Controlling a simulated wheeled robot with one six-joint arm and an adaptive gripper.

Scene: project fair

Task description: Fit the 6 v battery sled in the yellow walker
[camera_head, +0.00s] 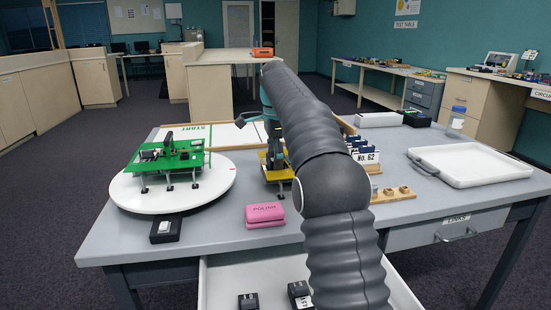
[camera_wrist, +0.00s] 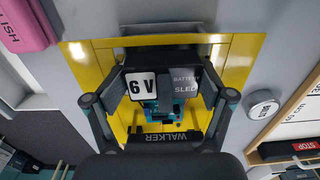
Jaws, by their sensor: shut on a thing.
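The 6 V battery sled (camera_wrist: 142,86) is a dark block with a white "6 V" label and a grey "BATTERY SLED" label in the wrist view. My gripper (camera_wrist: 163,88) is shut on it, one finger on each side. The yellow walker (camera_wrist: 237,52) lies around and below the sled, its dark "WALKER" bar nearest the camera. I cannot tell whether the sled is seated in the walker or just above it. In the head view the walker (camera_head: 280,175) stands on the grey table, partly hidden by my arm, and the sled cannot be made out.
A green walker (camera_head: 185,157) stands on a white turntable (camera_head: 210,193) at the left. A pink "POLISH" block (camera_head: 265,216) lies in front of the yellow walker. A white tray (camera_head: 480,167) is at the right. An open drawer (camera_head: 235,280) with small dark items juts out in front.

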